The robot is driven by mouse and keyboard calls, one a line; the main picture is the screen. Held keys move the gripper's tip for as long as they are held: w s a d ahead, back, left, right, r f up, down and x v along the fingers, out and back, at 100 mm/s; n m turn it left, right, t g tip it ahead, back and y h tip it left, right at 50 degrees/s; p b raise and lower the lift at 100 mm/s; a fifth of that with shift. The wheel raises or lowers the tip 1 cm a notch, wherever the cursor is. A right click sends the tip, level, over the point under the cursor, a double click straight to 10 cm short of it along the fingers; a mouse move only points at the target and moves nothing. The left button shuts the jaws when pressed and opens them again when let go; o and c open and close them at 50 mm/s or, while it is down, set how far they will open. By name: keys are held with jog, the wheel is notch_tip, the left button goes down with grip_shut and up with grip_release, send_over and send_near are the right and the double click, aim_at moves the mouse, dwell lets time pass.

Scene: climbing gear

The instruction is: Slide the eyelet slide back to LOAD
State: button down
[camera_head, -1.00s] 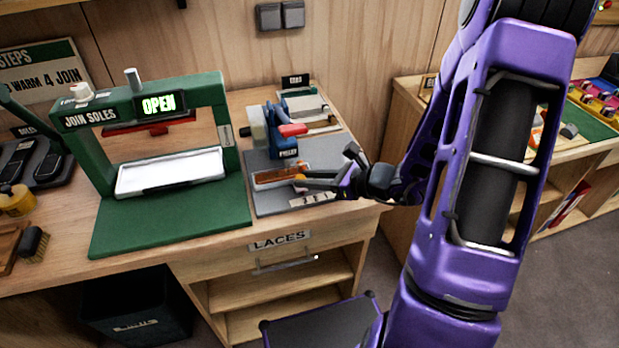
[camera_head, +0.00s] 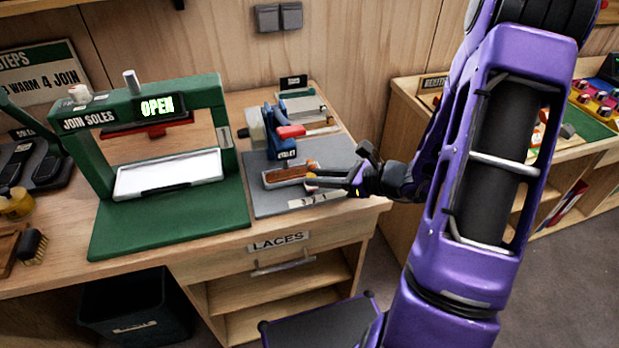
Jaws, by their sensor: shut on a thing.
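The eyelet slide (camera_head: 272,184) is a small light tray with a brown piece in it, on the grey base plate (camera_head: 262,206) of the blue eyelet press (camera_head: 285,153). The slide lies in front of the press, just below its EYELET label. My gripper (camera_head: 312,182) reaches in from the right and is shut at the slide's right end. Its fingers hide the part they grip. A pale strip with small markings (camera_head: 316,198) lies on the plate in front of the slide; I cannot read which mark is LOAD.
A green JOIN SOLES press (camera_head: 160,110) with a lit OPEN display stands left of the eyelet press. The press has a red handle (camera_head: 291,131). The LACES drawer (camera_head: 283,262) is below the bench edge. A second bench with colored items stands at the right.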

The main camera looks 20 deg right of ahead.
jog(key=d, duration=1.2)
jog(key=shift+d+p, duration=0.25)
jog(key=shift+p, duration=0.05)
jog(key=c, duration=0.9)
grip_release()
jog(key=shift+d, duration=0.1)
jog(key=v, duration=1.7)
jog(key=shift+s+d+r, duration=0.15)
jog(key=shift+s, duration=0.05)
